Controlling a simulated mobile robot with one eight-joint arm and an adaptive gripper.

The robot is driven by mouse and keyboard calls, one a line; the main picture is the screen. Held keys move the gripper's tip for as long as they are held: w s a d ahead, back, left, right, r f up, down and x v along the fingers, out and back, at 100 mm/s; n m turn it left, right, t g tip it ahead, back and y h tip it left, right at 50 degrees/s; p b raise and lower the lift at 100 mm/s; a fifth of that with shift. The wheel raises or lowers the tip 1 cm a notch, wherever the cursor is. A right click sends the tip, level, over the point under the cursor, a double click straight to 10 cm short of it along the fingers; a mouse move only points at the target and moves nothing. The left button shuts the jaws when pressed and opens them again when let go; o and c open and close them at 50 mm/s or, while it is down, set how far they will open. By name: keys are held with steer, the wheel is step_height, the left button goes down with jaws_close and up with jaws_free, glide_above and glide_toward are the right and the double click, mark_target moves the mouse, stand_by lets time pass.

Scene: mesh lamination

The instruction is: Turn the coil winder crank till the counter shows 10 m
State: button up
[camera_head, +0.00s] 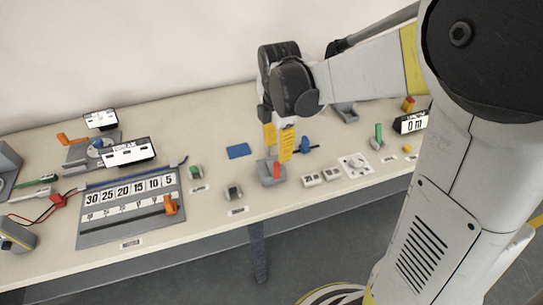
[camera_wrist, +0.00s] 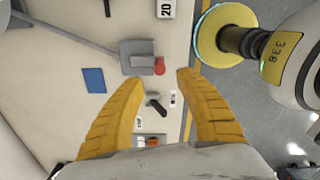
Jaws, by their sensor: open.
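The counter (camera_head: 411,122) is a dark box at the right of the bench in the head view. Its white face reads 0 m. A green upright handle (camera_head: 378,132) stands just left of it, but I cannot tell for certain whether it is the winder's crank. My gripper (camera_head: 279,148) is open and empty, with yellow fingers pointing down above the middle of the bench, well left of the counter. Below it is a grey block with a red knob (camera_head: 277,170). In the wrist view the grey block (camera_wrist: 136,56) lies beyond my open fingertips (camera_wrist: 160,78), apart from them.
A blue pad (camera_head: 238,151) lies left of my gripper. A numbered slider board (camera_head: 130,205) and two displays (camera_head: 128,152) stand at the left. A blue part (camera_head: 304,145) is close behind my fingers. White switch boxes (camera_head: 312,180) and a round-marked card (camera_head: 355,165) lie toward the right.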

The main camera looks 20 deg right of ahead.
mark_target(277, 162)
step_height(277, 162, down, 8)
steer(key=shift+r+b, duration=0.1)
steer(key=shift+b, duration=1.15)
jaws_close()
